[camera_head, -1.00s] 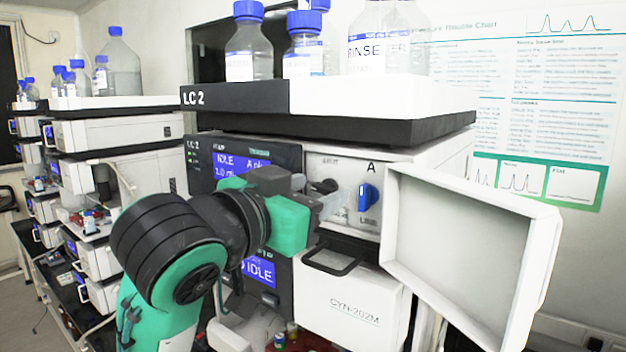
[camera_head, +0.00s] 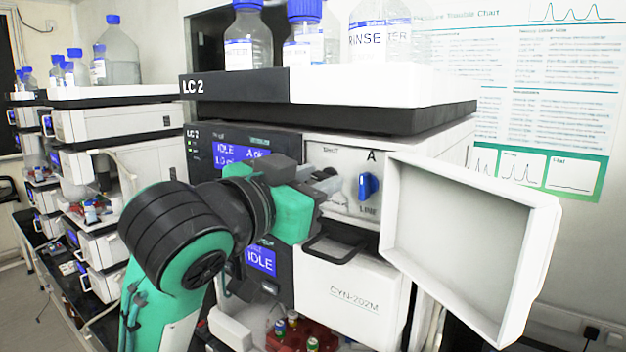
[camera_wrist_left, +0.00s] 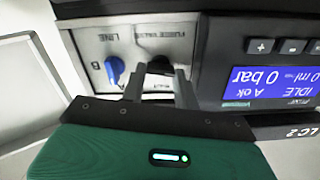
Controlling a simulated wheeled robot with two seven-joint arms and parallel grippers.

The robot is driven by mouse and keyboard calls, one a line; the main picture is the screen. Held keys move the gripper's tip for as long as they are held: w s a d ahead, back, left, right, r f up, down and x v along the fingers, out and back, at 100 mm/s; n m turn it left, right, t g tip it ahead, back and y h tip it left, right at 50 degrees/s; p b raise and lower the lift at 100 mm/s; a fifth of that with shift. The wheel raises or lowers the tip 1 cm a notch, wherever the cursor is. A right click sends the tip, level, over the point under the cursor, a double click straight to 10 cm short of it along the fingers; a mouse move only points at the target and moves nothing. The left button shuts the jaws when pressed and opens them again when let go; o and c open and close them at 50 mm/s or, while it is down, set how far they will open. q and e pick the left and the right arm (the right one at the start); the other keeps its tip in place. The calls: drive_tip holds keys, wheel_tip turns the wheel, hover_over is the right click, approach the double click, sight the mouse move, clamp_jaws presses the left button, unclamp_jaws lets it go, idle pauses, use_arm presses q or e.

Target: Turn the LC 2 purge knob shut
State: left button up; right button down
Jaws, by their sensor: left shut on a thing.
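The LC 2 stack (camera_head: 235,92) stands in front of me, with its pump panel (camera_head: 340,205) uncovered. The dark purge knob (camera_head: 324,173) is at the panel's upper left, mostly hidden by my left gripper (camera_head: 328,184). In the left wrist view the purge knob (camera_wrist_left: 160,66) sits between the two grey fingers of my left gripper (camera_wrist_left: 160,82), under a "PURGE VALVE" label. The gripper is shut on it. How far the knob is turned I cannot tell. My right gripper is out of view.
A blue selector knob (camera_head: 368,186) sits just right of the purge knob, also in the wrist view (camera_wrist_left: 115,70). The open white door (camera_head: 470,250) sticks out at the right. Bottles (camera_head: 247,45) stand on top. A blue-lit display (camera_head: 240,155) reads IDLE.

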use_arm(q)
drive_tip(key=m, duration=0.7)
drive_tip(key=shift+m, duration=0.3)
drive_tip(key=m, duration=0.4)
drive_tip(key=shift+s, duration=0.1)
drive_tip(key=shift+d+f+m, duration=0.1)
drive_tip(key=shift+f+m, duration=0.05)
drive_tip(key=shift+m, duration=1.95)
drive_tip(key=o, duration=1)
